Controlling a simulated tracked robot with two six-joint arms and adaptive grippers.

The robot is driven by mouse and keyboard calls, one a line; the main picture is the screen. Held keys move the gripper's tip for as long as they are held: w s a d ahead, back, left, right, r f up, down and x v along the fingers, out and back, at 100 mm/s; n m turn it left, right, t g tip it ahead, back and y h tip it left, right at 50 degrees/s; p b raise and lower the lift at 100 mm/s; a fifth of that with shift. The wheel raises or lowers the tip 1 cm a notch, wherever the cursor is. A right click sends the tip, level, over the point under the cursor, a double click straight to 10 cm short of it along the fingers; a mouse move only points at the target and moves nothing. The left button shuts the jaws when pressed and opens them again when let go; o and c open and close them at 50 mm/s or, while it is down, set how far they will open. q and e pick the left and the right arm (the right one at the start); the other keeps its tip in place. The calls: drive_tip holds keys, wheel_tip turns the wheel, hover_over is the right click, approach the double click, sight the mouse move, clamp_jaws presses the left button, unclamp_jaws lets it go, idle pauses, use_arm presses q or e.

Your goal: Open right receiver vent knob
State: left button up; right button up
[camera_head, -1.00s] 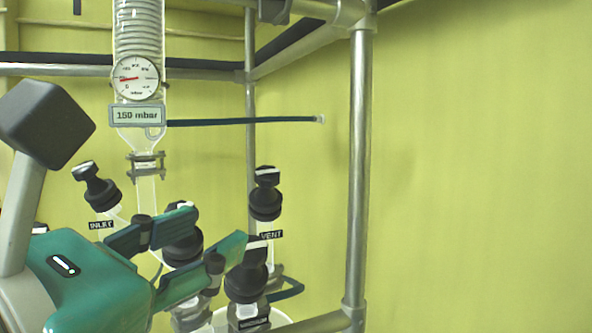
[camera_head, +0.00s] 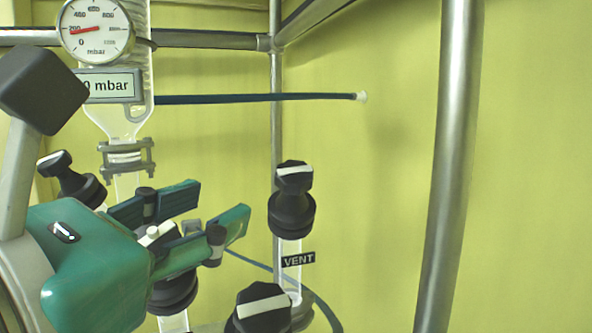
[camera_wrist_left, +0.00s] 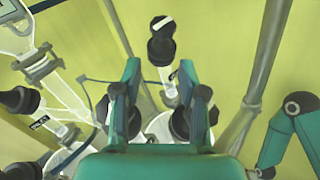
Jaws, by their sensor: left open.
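The vent knob (camera_head: 292,205) is black with a white stripe across its top. In the left wrist view the knob (camera_wrist_left: 161,48) lies beyond and between my fingertips. My left gripper (camera_head: 220,208) is teal, open and empty. Its fingers point toward the vent knob from the left, apart from it. The left wrist view shows the two fingers (camera_wrist_left: 160,78) spread.
Another striped black knob (camera_head: 262,310) stands low in front of the vent, and one (camera_head: 70,180) stands at left. A dial gauge (camera_head: 95,30) sits on the glass column. A thick metal post (camera_head: 452,150) stands right of the vent. A dark tube (camera_head: 260,98) crosses behind.

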sight(291, 175)
use_arm(q)
drive_tip(key=shift+w+d, duration=0.2)
use_arm(e)
drive_tip(key=shift+w+a, duration=0.1)
drive_tip(key=shift+w, duration=0.05)
use_arm(q)
drive_tip(key=o, duration=0.7)
drive_tip(key=shift+w+d, duration=0.1)
drive_tip(key=shift+c, duration=0.2)
use_arm(e)
drive_tip(key=o, duration=0.7)
drive_tip(key=shift+c, duration=0.2)
use_arm(q)
drive_tip(key=p+x, duration=0.2)
drive_tip(key=x, duration=1.4)
drive_tip(key=shift+w+d, duration=0.3)
use_arm(e)
wheel_tip(291, 175, up, 2)
drive_tip(key=shift+a+r, duration=0.1)
use_arm(q)
drive_tip(key=shift+c, duration=0.3)
drive_tip(key=c, duration=1.1)
